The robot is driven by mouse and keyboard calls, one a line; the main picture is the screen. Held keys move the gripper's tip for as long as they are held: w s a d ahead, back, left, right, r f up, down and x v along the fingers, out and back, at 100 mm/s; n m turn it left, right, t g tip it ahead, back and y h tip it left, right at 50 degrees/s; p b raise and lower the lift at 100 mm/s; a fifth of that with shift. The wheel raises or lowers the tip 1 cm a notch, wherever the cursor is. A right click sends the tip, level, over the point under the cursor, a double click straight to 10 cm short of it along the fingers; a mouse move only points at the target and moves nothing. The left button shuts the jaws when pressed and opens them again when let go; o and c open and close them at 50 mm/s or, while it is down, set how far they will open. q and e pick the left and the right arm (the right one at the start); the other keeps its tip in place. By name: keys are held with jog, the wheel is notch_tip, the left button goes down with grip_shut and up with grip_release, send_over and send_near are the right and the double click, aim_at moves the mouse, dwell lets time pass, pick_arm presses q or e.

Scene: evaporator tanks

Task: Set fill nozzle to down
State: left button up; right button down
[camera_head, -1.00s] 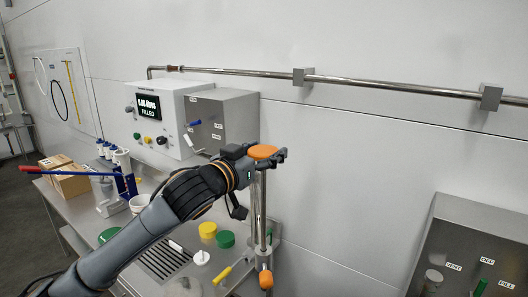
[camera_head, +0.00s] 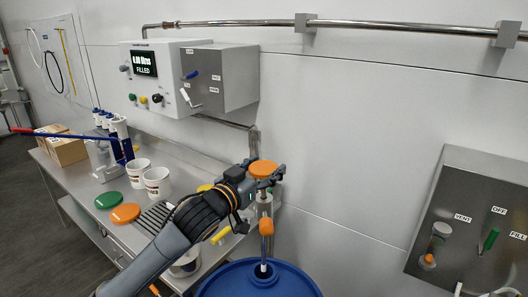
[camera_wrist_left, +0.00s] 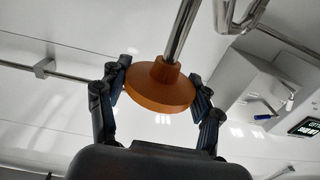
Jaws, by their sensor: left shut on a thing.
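The fill nozzle is a thin metal tube (camera_head: 264,208) with an orange round knob (camera_head: 263,168) on top. An orange fitting (camera_head: 266,227) sits lower on it, and its lower end points down over a blue drum (camera_head: 240,283). My left gripper (camera_head: 272,174) is shut on the orange knob from the left. In the left wrist view the knob (camera_wrist_left: 158,92) lies between the two fingers, with the metal rod (camera_wrist_left: 184,28) running from it. Whether the tip is inside the drum's opening is hard to tell. My right gripper is not in view.
A filler control box (camera_head: 150,70) reading FILLED hangs on the wall. The bench (camera_head: 75,185) holds white cups (camera_head: 157,182), green and orange lids (camera_head: 125,213) and cardboard boxes (camera_head: 65,150). A valve panel (camera_head: 475,190) is at the right.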

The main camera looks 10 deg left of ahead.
aim_at(262, 191)
pick_arm(q)
notch_tip(262, 191, down, 6)
jog(key=shift+f+b, duration=0.1)
jog(key=shift+b, duration=0.8)
jog(key=shift+f, duration=0.2)
jog(key=o, duration=1.7)
jog(key=shift+s+r, duration=0.15)
jog(key=shift+r, duration=0.05)
jog(key=v, duration=1.1)
jog(key=shift+s+a, duration=0.15)
jog(key=shift+s, duration=0.2)
jog(key=shift+f, duration=0.1)
